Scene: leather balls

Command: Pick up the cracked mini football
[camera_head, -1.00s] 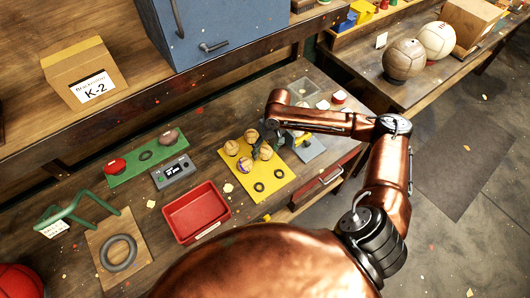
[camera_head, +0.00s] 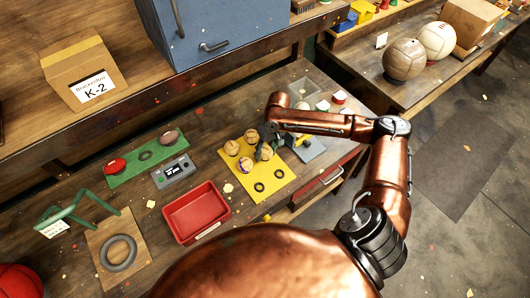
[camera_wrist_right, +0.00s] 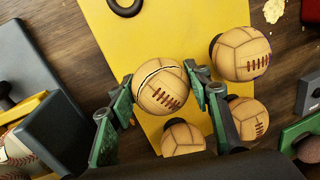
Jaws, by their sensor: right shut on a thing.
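The cracked mini football (camera_wrist_right: 160,86) is tan, with a dark open split across its top and brown lacing. My right gripper (camera_wrist_right: 165,92) has its fingers on both sides of it and is shut on it, over the yellow board (camera_wrist_right: 125,45). In the head view the ball (camera_head: 265,152) shows at the board's right side, beside my right gripper (camera_head: 268,138), which the arm partly hides. I cannot tell whether the ball touches the board. My left gripper is not in view.
Other tan mini footballs (camera_wrist_right: 240,53) stand close to the right of and below the held one in the wrist view. A red tray (camera_head: 196,212), a grey device (camera_head: 174,172) and a green board (camera_head: 145,157) lie to the left. A blue cabinet (camera_head: 225,30) stands behind.

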